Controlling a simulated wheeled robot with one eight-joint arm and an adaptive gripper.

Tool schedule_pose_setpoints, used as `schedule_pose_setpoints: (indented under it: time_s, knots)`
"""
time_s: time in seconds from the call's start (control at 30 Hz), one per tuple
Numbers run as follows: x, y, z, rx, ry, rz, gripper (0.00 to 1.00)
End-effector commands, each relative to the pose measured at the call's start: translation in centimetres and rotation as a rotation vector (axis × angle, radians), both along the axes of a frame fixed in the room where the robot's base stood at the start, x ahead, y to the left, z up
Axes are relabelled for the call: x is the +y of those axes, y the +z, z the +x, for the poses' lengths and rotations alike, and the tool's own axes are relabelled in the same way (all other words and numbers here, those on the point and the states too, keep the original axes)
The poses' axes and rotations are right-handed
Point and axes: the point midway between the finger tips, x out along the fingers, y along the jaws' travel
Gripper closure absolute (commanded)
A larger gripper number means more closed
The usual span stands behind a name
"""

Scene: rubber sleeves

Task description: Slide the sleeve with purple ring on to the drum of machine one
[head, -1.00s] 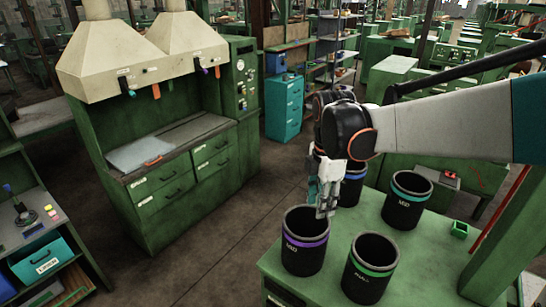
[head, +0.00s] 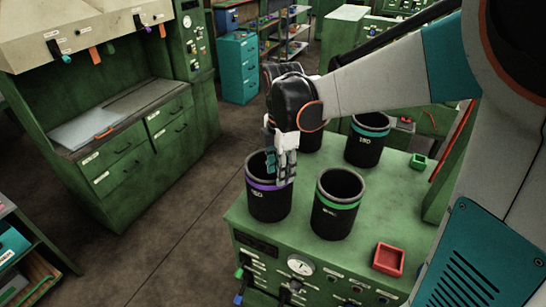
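The sleeve with the purple ring (head: 268,201) is a black open cylinder standing upright at the left edge of the green bench top (head: 300,222). My gripper (head: 282,178) points down at the right part of its rim, with the fingers overlapping the rim and purple ring in the picture. I cannot tell whether the fingers straddle the wall or grip it. I cannot make out a drum of machine one in this view.
A green-ringed sleeve (head: 338,205) stands close on the right. A teal-ringed sleeve (head: 368,140) and another partly hidden sleeve (head: 311,140) stand behind. A red tray (head: 388,259) and small green box (head: 418,161) are on the bench. Open floor (head: 165,225) lies left.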

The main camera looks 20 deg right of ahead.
Motion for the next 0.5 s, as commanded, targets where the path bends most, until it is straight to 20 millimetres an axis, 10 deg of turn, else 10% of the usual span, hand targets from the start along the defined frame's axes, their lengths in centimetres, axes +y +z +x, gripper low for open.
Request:
schedule_pose_setpoints:
  time_s: [0.5]
  knots:
    - [0.0, -4.9, 0.0, 0.0, 0.0, 0.0, 0.65]
